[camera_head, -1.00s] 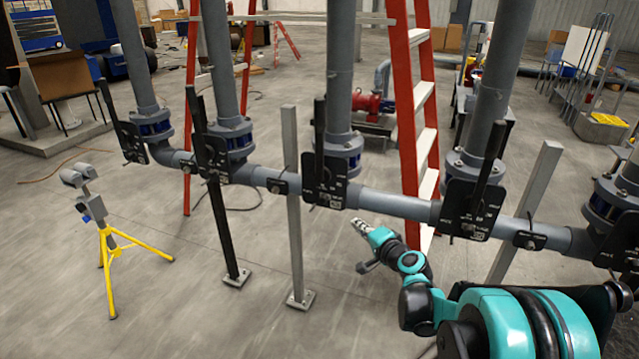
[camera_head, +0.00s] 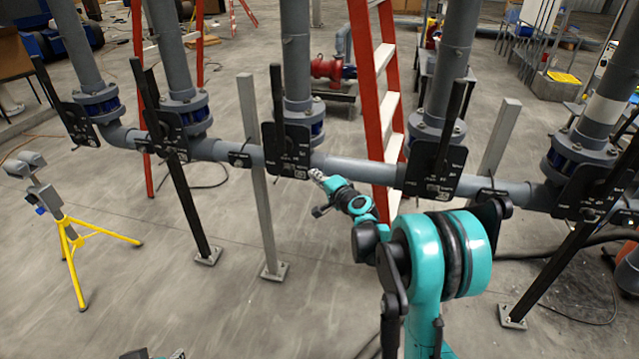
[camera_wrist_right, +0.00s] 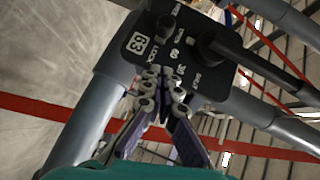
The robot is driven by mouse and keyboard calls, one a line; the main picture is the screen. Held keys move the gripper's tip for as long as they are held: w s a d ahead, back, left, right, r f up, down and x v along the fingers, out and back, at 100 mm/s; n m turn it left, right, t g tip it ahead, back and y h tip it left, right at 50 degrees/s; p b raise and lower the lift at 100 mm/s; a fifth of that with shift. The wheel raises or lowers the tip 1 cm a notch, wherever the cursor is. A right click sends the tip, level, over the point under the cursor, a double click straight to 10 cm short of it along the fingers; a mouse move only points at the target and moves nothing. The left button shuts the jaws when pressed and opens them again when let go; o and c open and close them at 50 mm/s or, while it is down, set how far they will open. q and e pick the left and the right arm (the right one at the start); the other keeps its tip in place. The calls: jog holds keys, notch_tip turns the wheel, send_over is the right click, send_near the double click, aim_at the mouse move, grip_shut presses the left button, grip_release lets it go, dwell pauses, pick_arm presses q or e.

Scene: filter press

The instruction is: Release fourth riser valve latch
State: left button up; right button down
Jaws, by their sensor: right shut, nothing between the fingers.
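Several valves stand in a row on grey risers, each with a black plate and upright black handle. The fourth valve plate from the left (camera_head: 435,170) is right of my right gripper (camera_head: 318,177). That gripper is shut and empty, overlapping the horizontal pipe beside the third plate (camera_head: 287,150). In the right wrist view, my fingertips (camera_wrist_right: 163,95) point at a black plate (camera_wrist_right: 192,62) with a latch knob (camera_wrist_right: 166,27), a "LOCK" label and a handle (camera_wrist_right: 265,68). I cannot tell whether they touch the plate. A small part at the bottom edge (camera_head: 150,355) may be my left gripper.
The grey horizontal pipe (camera_head: 360,170) runs across below the valves. A red ladder (camera_head: 372,95) stands behind it. Posts (camera_head: 258,180) hold the pipe. A yellow tripod stand (camera_head: 72,245) is at left. The floor in front is mostly clear.

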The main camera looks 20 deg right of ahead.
aim_at(287, 170)
jog(key=w+a, duration=0.1)
jog(key=w+f+b, duration=0.1)
jog(key=w, duration=0.1)
jog(key=w+a, duration=0.1)
jog(key=w, duration=0.1)
jog(key=shift+w+a+f+b, duration=0.25)
jog(key=shift+a+f+b, duration=0.05)
jog(key=shift+b, duration=0.05)
jog(key=shift+w+a+f, duration=0.1)
jog(key=shift+w+a, duration=0.3)
jog(key=shift+a, duration=0.25)
jog(key=w+a, duration=0.2)
jog(key=a, duration=0.1)
jog(key=shift+s+d, duration=0.1)
